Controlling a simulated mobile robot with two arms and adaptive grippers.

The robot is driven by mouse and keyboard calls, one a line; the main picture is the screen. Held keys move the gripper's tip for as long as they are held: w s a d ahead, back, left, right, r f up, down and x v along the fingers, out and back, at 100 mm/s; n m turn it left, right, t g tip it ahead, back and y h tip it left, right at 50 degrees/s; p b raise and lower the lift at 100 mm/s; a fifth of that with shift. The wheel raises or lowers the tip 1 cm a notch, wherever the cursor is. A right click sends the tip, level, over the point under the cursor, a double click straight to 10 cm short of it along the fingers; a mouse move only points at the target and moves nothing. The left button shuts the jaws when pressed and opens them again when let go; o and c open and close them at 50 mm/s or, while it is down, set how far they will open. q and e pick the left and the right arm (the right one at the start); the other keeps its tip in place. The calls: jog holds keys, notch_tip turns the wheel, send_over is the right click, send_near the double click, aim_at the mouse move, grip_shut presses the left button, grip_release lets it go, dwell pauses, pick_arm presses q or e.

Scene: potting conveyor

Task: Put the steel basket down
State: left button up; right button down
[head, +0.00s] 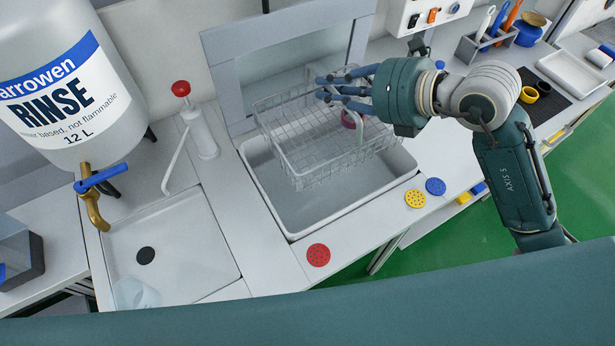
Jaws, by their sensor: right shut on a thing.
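The steel basket (300,160), an open wire box, is over the grey rectangular basin (300,218). Its far part overlaps the basin's back rim and the raised grey lid behind it. I cannot tell whether its underside touches the basin. A dark pink round thing (349,119) shows at the basket, partly behind the wires. My right gripper (326,88), with blue fingers, reaches in from the right and is shut on the basket near its upper rim. The fingers hide part of the grip. My left gripper is not in view.
Red (318,255), yellow (415,198) and blue (436,186) perforated discs lie on the counter. A white pump bottle with a red knob (181,89) stands left of the basin. A large rinse container (70,90) with a brass tap hangs over a shallow white sink (190,250).

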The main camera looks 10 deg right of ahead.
aim_at(337, 139)
notch_tip(337, 139, down, 14)
jog(key=shift+d+p, duration=0.15)
jog(key=shift+p, duration=0.25)
notch_tip(337, 139, down, 5)
jog(key=shift+f, duration=0.25)
